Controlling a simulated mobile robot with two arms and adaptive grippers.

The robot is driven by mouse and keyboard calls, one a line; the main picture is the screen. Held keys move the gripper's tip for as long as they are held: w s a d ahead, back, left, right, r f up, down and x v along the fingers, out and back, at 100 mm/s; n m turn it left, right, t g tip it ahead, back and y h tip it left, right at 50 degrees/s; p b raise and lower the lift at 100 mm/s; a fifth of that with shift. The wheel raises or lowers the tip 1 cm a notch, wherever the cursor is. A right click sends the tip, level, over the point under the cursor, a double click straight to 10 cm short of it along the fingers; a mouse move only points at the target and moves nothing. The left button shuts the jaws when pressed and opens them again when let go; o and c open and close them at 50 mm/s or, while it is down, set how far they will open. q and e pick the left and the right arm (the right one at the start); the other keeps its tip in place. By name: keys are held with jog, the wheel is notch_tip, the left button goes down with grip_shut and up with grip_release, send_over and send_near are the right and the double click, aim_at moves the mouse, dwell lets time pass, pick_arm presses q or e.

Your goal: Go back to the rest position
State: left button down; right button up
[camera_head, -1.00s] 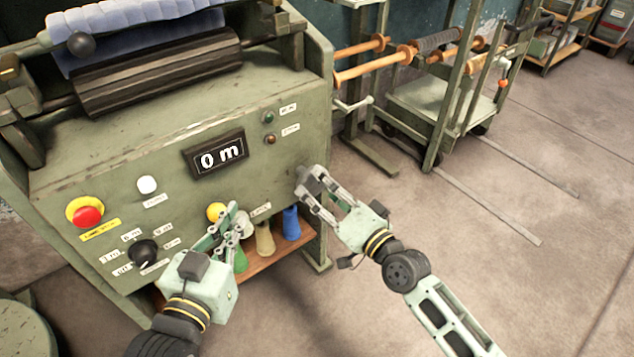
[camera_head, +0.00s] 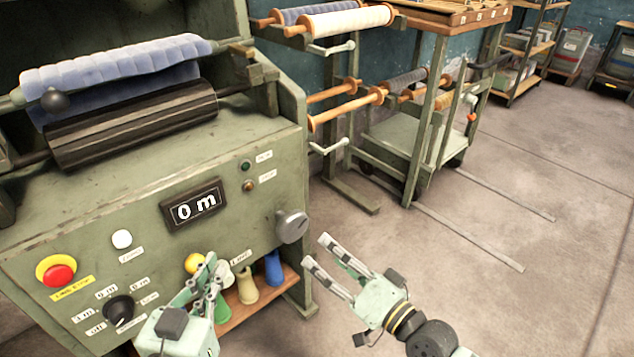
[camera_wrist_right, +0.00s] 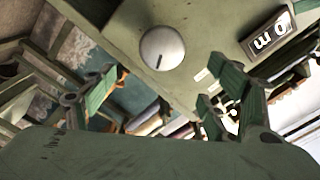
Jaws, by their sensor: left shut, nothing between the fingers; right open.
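My left gripper (camera_head: 204,284) is shut and empty in the head view, in front of the lower panel of the green machine (camera_head: 100,225). It covers part of the panel near the yellow button (camera_head: 194,263). My right gripper (camera_head: 316,251) is open and empty, just right of the machine's front corner. A grey round knob (camera_head: 291,226) on the panel is apart from its fingers. In the right wrist view, the knob (camera_wrist_right: 162,48) shows beyond the spread fingers of the right gripper (camera_wrist_right: 165,95).
The panel has a red stop button (camera_head: 59,275), a black selector (camera_head: 119,310) and a display (camera_head: 194,205) reading 0 m. Coloured cones, one blue (camera_head: 273,268), stand on a low shelf. A green rack (camera_head: 430,130) with rolls stands behind.

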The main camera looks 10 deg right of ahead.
jog(key=shift+a, duration=0.1)
